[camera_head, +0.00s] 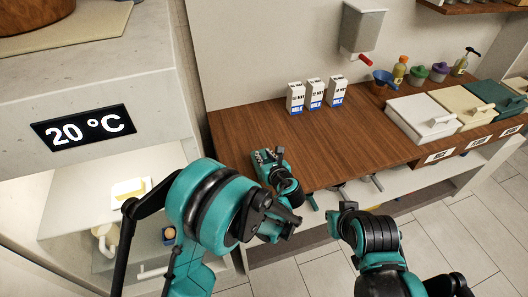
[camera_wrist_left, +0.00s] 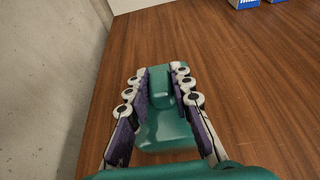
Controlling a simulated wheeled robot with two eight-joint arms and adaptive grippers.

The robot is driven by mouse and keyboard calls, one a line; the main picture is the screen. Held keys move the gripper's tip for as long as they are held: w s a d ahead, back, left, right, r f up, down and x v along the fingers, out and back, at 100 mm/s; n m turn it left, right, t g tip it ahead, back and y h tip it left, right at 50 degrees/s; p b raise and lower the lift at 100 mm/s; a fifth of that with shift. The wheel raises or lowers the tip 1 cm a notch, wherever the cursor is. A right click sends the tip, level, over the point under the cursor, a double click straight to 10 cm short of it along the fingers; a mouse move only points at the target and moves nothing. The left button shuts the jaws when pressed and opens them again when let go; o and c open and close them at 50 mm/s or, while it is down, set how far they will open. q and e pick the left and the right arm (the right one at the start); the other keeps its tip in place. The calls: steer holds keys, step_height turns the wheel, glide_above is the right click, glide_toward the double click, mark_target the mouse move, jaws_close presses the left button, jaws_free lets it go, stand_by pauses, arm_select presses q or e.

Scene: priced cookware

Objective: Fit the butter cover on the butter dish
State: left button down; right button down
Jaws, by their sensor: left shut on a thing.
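My left gripper (camera_head: 266,156) is over the left end of the wooden counter. In the left wrist view its fingers (camera_wrist_left: 161,90) are shut on the raised handle of a teal butter cover (camera_wrist_left: 167,132), one finger on each side. The cover's wider body shows below the handle, close above or on the wood; I cannot tell which. In the head view the gripper mostly hides the cover. A pale dish with a yellow block, apparently the butter dish (camera_head: 128,191), sits in the lit compartment at left. My right arm is at the lower right; its jaws cannot be made out.
Several milk cartons (camera_head: 315,93) stand at the back of the counter (camera_head: 370,140). White, cream and teal lidded boxes (camera_head: 420,116) stand at right, with bottles behind them. A wall dispenser (camera_head: 361,28) hangs above. The concrete cabinet (camera_head: 90,80) with its 20 °C display borders the left.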

arm_select(q)
steer(key=shift+d+f, duration=0.15)
steer(key=shift+f, duration=0.2)
steer(key=shift+a, duration=0.3)
steer(key=shift+d, duration=0.1)
steer(key=shift+f+b, duration=0.25)
steer(key=shift+b, duration=0.1)
steer(key=c, duration=1.3)
jaws_free()
steer(key=shift+r, duration=0.1)
steer(key=shift+c, duration=0.2)
